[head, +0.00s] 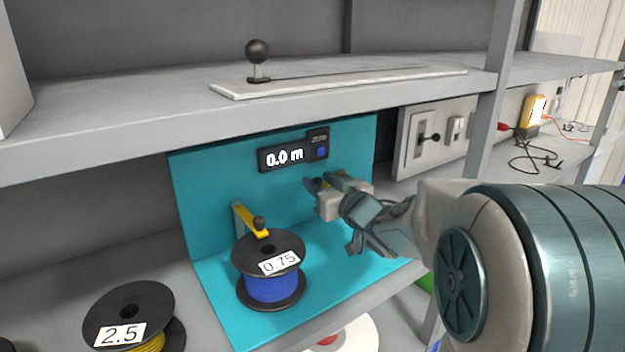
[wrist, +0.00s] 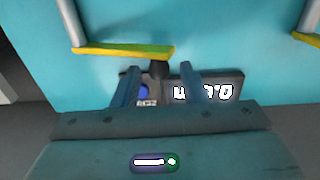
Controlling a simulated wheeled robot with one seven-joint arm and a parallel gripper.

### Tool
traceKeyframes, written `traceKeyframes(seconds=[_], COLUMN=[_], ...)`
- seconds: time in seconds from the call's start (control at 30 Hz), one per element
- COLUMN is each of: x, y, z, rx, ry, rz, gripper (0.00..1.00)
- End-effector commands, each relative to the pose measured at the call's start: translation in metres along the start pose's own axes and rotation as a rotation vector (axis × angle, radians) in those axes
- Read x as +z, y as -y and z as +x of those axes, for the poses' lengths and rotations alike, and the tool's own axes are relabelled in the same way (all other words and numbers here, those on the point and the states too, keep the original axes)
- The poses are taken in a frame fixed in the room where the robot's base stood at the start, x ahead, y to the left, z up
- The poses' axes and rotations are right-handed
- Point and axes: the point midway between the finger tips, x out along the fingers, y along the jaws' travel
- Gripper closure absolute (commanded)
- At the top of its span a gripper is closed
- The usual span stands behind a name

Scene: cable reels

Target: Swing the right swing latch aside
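The right swing latch is a yellow bar (wrist: 120,50) on a grey post, with a black knob (wrist: 159,70) at its end. In the wrist view the knob lies between the two fingers of my gripper (wrist: 160,80), with gaps on both sides. My gripper is open; in the head view its fingertips (head: 320,184) are in front of the teal panel, below the display. They mostly hide the right latch there. The left swing latch (head: 250,221), yellow with a black knob, is above the blue reel; its bar also shows at the wrist view's right edge (wrist: 307,39).
The 0.75 reel (head: 270,286) stands on the teal base, left of my gripper. The display (head: 285,157) reads 0.0 m. A 2.5 reel (head: 130,305) stands at lower left. The grey shelf (head: 170,107) overhangs the teal panel (head: 205,190).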

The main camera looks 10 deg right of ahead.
Motion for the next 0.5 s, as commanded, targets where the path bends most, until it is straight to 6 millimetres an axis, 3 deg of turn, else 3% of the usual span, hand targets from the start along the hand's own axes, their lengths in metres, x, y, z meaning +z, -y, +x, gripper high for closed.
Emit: traceKeyframes(seconds=[0.2,0.5], x=[0.000,0.000], y=[0.000,0.000], z=[0.017,0.019], rx=[0.000,0.001], ry=[0.001,0.000], rz=[-0.001,-0.001], gripper=[0.61,0.61])
